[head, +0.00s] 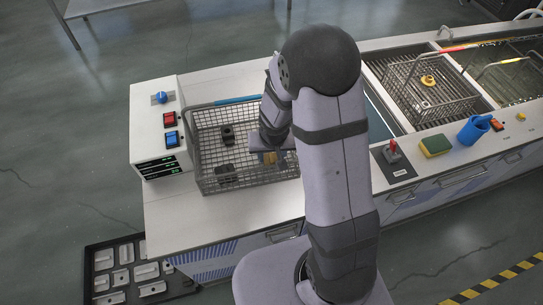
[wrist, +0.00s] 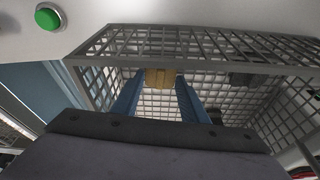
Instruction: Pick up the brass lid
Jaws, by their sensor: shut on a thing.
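The brass lid (wrist: 160,78) shows in the wrist view as a small brass-coloured block between the two blue fingers of my gripper (wrist: 160,90). The fingers are shut on it from both sides. In the head view my gripper (head: 271,158) is inside the right part of the wire basket (head: 196,148), and a bit of brass colour shows between the fingers. My arm hides part of the basket. I cannot tell whether the lid touches the basket floor.
Dark parts (head: 227,133) (head: 226,173) lie left of my gripper in the basket. The mesh walls stand close around it. A control box (head: 160,130) is at left. Another basket (head: 410,92) at right holds a yellow piece (head: 428,80). A blue jug (head: 473,130) stands nearby.

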